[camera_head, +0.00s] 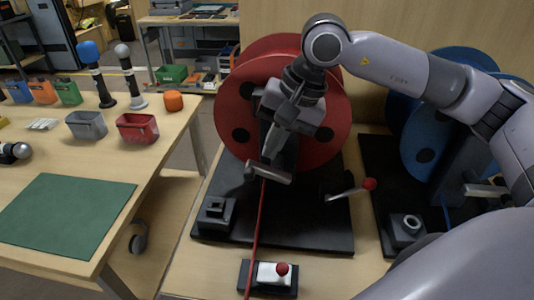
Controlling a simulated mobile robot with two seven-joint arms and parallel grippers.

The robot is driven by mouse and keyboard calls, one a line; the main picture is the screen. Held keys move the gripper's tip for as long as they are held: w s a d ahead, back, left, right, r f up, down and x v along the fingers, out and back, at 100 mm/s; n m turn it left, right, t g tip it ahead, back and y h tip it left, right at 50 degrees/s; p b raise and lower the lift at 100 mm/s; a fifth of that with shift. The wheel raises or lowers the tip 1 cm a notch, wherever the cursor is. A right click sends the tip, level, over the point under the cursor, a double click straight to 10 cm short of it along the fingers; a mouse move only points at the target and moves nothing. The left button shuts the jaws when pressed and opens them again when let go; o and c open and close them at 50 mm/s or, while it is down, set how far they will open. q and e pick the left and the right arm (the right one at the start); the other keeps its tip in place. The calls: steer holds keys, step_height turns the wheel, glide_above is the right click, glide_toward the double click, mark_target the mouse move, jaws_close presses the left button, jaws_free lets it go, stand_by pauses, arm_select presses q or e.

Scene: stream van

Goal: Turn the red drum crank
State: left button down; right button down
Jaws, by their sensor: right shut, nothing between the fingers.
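The red drum (338,112) stands upright on a black base plate at the centre of the head view. Its crank (345,193) sticks out at the lower right of the drum, a short metal arm ending in a red knob (370,184). My right gripper (268,158) comes in from the right, points down in front of the drum, and is shut and empty. It is left of the crank and apart from it. The drum's hub is partly hidden behind my right wrist. My left gripper is not in view.
A red cable (258,225) runs from the drum down past a small block with a red knob (283,268). A blue drum (408,135) stands at right, partly behind my arm. A side table (150,185) at left holds bins and microphones; a gap separates the tables.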

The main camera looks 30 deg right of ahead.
mark_target(261, 168)
steer(key=shift+x, duration=1.7)
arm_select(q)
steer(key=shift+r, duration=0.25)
arm_select(e)
steer(key=shift+w, duration=0.1)
